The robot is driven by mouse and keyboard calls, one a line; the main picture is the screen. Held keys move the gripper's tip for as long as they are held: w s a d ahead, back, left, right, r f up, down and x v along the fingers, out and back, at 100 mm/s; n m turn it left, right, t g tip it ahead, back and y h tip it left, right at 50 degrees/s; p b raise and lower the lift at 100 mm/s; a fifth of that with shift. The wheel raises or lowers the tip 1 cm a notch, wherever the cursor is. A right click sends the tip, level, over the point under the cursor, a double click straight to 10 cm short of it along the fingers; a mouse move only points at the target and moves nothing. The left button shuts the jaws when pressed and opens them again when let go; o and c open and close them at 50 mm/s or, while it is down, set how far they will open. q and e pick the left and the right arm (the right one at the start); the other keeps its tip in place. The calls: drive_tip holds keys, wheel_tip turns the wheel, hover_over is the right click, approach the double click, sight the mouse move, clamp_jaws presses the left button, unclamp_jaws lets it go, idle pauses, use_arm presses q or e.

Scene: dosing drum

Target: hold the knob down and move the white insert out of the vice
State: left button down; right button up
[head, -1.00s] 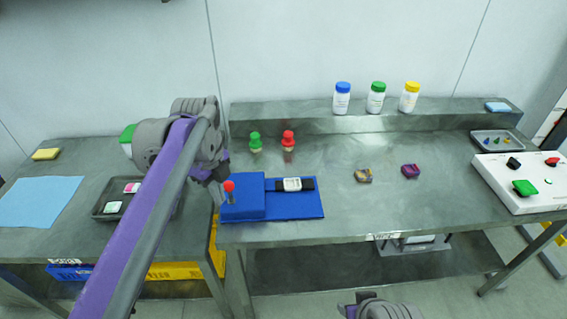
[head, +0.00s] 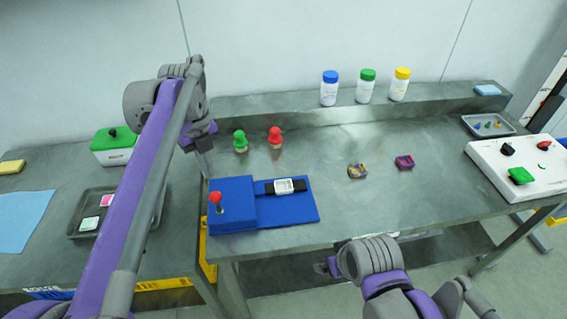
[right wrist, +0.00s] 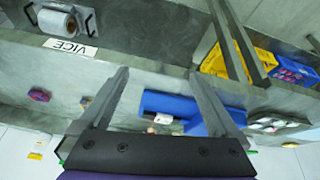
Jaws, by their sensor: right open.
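The blue vice (head: 232,217) sits on the steel table. Its red knob (head: 215,197) stands up on a short stem at the left end. The white insert (head: 284,186) lies across the black strip on the vice's right part. My left gripper (head: 204,165) hangs above and behind the knob, apart from it; its finger gap is unclear. My right gripper (head: 322,268) is low, in front of the table's front edge. In the right wrist view its fingers (right wrist: 160,76) are spread and empty, with the vice (right wrist: 172,104) beyond them.
Green (head: 240,142) and red (head: 275,138) peg-like pieces stand behind the vice. Two small blocks, one tan (head: 357,171) and one purple (head: 404,162), lie to the right. Bottles (head: 367,86) stand on the rear ledge. A white control box (head: 515,170) is at far right.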

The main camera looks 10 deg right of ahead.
drive_tip(key=w+a+r+n+g, duration=0.1)
drive_tip(key=w+r+n, duration=0.3)
drive_tip(key=w, duration=0.4)
drive_tip(key=w+a+r+n+g, duration=0.15)
drive_tip(key=w+r+n, duration=0.25)
drive_tip(key=w, duration=0.4)
drive_tip(key=n+g, duration=0.2)
drive_tip(key=n, duration=0.6)
hover_over(284, 187)
drive_tip(key=f, duration=0.2)
wheel_tip(284, 187, down, 12)
drive_tip(key=shift+r, duration=0.2)
drive_tip(key=c, duration=1.4)
drive_tip(key=shift+c, duration=0.2)
